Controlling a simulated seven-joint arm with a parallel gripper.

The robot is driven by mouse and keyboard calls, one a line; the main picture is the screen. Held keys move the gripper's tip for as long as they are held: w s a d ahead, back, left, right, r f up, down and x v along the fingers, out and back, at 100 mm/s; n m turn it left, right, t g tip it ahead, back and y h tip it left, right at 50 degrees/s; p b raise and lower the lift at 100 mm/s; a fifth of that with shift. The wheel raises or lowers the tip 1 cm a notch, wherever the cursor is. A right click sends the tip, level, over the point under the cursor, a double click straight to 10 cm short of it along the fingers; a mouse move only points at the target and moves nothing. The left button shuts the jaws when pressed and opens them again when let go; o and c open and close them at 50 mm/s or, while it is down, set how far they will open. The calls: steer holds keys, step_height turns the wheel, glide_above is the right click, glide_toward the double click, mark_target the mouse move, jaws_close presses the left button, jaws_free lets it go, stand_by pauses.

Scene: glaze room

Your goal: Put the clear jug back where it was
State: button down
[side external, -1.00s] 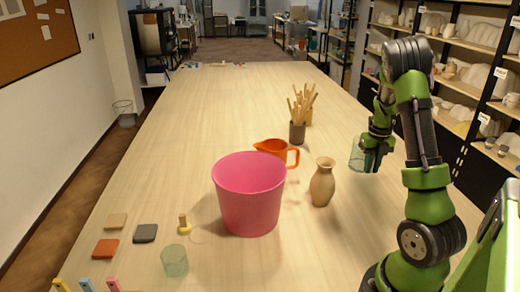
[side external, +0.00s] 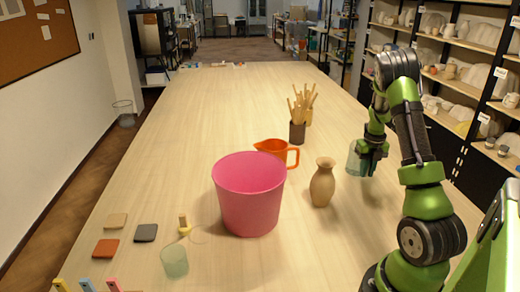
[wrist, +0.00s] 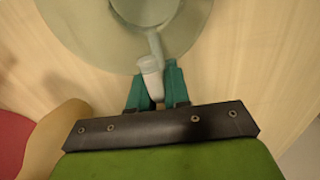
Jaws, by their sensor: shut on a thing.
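The clear jug (side external: 354,159) is pale green and see-through, at the right side of the table in the side view. My gripper (side external: 368,155) is at its right side, partly covering it. In the wrist view the jug's round body (wrist: 90,40) fills the top, seen from above. My gripper's teal fingers (wrist: 157,80) are shut on the jug's handle (wrist: 155,50). The jug looks upright. I cannot tell whether its base touches the table.
A clear cup (side external: 174,261), wooden knob (side external: 184,225) and tiles (side external: 106,247) lie front left. The table's far half (side external: 240,95) is mostly clear.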

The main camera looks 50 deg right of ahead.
steer(key=c, duration=1.1)
jaws_free()
step_height(320, 180, up, 12)
steer(key=shift+f, duration=0.1)
steer(key=w+a+r+n+t+y, duration=0.15)
steer(key=w+a+r+n, duration=0.25)
steer(key=a+n, duration=0.65)
steer(key=w+a+r+n+t+h, duration=0.1)
steer(key=w+a+r+n+t, duration=0.25)
steer(key=a+n, duration=0.7)
steer(key=s+a+n+t+y, duration=0.1)
steer(key=s+a+n, duration=0.2)
steer(key=a+n, duration=0.7)
steer(key=s+a+r+n+t, duration=0.1)
steer(key=s+a+n, duration=0.2)
steer(key=a+n, duration=0.7)
steer(key=shift+s+r+y, duration=0.2)
steer(key=shift+r+y, duration=0.1)
steer(key=shift+y, duration=0.05)
